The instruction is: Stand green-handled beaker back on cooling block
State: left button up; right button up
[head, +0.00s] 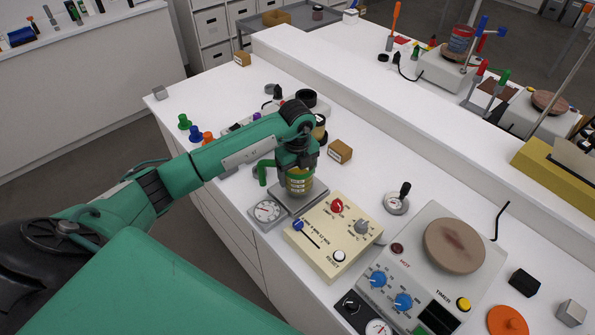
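A beaker with yellow bands and a green handle (263,172) shows below my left gripper (299,166). The beaker's body (299,184) looks upright, on or just above a grey metal plate (312,197); I cannot tell if it touches. The handle points left. My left gripper points down over the beaker's top, and its fingers are too small and dark to tell whether they are closed on it. No thing is clearly recognisable as the cooling block; the grey plate beside a round dial (267,210) may be it. My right gripper is not in view.
A cream control box (332,236) stands just right of the plate. Beyond it is a hot plate with a brown disc (454,245). A small cardboard box (340,151) sits behind the gripper. The bench's far left is mostly clear.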

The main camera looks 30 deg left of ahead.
pick_arm(q)
jog(key=shift+f+b, duration=0.45)
jog(key=shift+f, duration=0.15)
jog(key=o, duration=1.3)
jog(key=shift+o, duration=0.2)
jog(key=shift+r, duration=0.1)
notch_tip(320, 180, up, 14)
jog(key=b, duration=0.3)
jog(key=shift+b, duration=0.4)
jog(key=shift+s+f, duration=0.2)
jog(key=shift+f, duration=0.05)
